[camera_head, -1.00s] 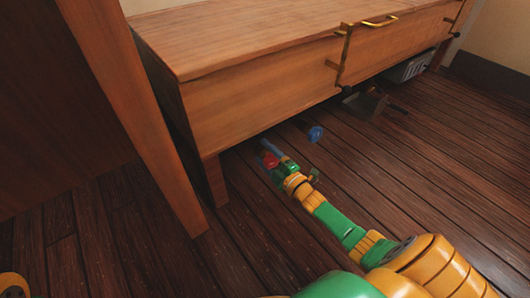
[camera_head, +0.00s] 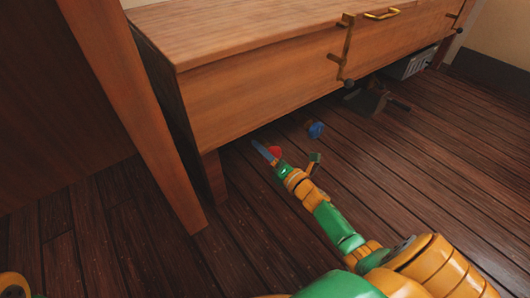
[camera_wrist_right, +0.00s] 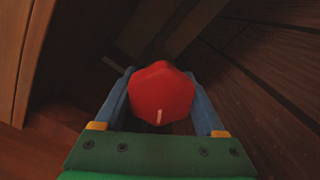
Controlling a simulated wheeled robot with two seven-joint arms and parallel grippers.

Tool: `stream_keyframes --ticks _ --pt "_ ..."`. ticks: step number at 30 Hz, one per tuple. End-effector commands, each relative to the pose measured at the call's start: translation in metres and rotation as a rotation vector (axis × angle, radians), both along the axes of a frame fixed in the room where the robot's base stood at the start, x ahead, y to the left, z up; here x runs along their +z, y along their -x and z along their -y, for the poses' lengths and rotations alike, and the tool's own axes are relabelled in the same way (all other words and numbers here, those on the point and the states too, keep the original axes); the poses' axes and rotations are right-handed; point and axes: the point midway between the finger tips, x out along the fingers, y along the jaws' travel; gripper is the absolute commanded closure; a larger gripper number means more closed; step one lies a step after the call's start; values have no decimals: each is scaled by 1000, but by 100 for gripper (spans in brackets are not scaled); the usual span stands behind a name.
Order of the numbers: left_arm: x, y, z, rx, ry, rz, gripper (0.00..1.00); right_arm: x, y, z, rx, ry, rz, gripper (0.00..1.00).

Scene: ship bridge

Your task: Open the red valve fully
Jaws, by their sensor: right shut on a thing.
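The red valve (camera_head: 274,151) is a small rounded knob low under the front of the wooden cabinet, partly hidden by my gripper in the head view. In the right wrist view the red valve (camera_wrist_right: 162,90) fills the space between the fingers, with a short pale mark near its lower edge. My right gripper (camera_head: 268,154) has its blue fingers on both sides of the knob and is shut on it; the fingers also show in the wrist view (camera_wrist_right: 161,98). My left gripper is not clearly in view; only a yellow piece of my body shows at the lower left corner.
A blue knob (camera_head: 316,130) sits right of the red one under the cabinet (camera_head: 265,90). A dark dustpan-like object (camera_head: 368,101) and a grey basket (camera_head: 411,65) lie further right. A wooden post (camera_head: 140,120) stands at left. The plank floor in front is clear.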

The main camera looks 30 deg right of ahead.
Motion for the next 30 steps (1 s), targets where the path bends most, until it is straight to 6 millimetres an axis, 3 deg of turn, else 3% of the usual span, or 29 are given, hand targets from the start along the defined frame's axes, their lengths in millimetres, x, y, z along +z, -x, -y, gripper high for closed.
stream_keyframes --ticks 18,30 --pt "-31 0 0 0 0 0 100 -5 0 2 1 577 45 84" --pt "-39 0 0 0 0 0 100 -3 0 3 2 860 68 84"
